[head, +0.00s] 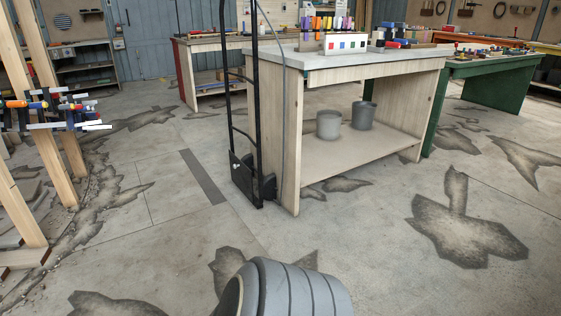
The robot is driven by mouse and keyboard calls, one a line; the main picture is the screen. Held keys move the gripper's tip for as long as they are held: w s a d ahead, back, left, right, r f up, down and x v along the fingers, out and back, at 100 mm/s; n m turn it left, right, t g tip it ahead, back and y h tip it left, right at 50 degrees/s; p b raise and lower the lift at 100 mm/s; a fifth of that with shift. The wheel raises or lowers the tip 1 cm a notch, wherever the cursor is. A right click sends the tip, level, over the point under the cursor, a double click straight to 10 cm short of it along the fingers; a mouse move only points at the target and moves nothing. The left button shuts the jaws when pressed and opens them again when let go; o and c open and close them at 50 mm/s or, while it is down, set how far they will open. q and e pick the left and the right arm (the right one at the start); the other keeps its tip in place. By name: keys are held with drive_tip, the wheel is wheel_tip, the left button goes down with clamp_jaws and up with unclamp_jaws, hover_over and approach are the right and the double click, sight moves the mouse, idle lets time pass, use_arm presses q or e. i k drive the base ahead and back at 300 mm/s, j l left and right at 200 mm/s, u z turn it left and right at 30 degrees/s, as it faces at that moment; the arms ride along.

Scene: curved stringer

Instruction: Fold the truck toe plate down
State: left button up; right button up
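A black hand truck (228,105) stands upright against the left end of the workbench. Its tall thin frame runs up out of the top of the view. Its toe plate (241,174) is a dark panel low on the frame, and it looks folded up against the frame rather than flat on the floor. A wheel (269,187) shows beside its foot, close to the bench leg. Neither of my grippers is in view. A rounded grey part of my own body shows at the bottom edge and hides some floor.
The wooden workbench (375,62) holds colourful tools, with two grey buckets (330,124) on its lower shelf. A green table (492,72) stands at right. Wooden posts with clamps (55,110) stand at left. The stained concrete floor before the truck is clear.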

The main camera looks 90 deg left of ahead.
sight(241, 174)
drive_tip(key=u, duration=3.1)
drive_tip(key=i+j+z, duration=0.1)
drive_tip(key=z, duration=0.35)
drive_tip(key=i+j+z, duration=0.2)
drive_tip(key=z, duration=0.25)
drive_tip(key=i+j+z, duration=0.1)
drive_tip(key=i+j, duration=0.15)
drive_tip(key=i+j+z, duration=0.15)
drive_tip(key=j, duration=0.3)
drive_tip(key=i+j+z, duration=0.1)
drive_tip(key=i+j, duration=0.25)
drive_tip(key=i+j+z, duration=0.1)
drive_tip(key=j, duration=0.3)
drive_tip(key=i+j+z, duration=0.1)
drive_tip(key=i+j, duration=0.25)
drive_tip(key=j, duration=0.05)
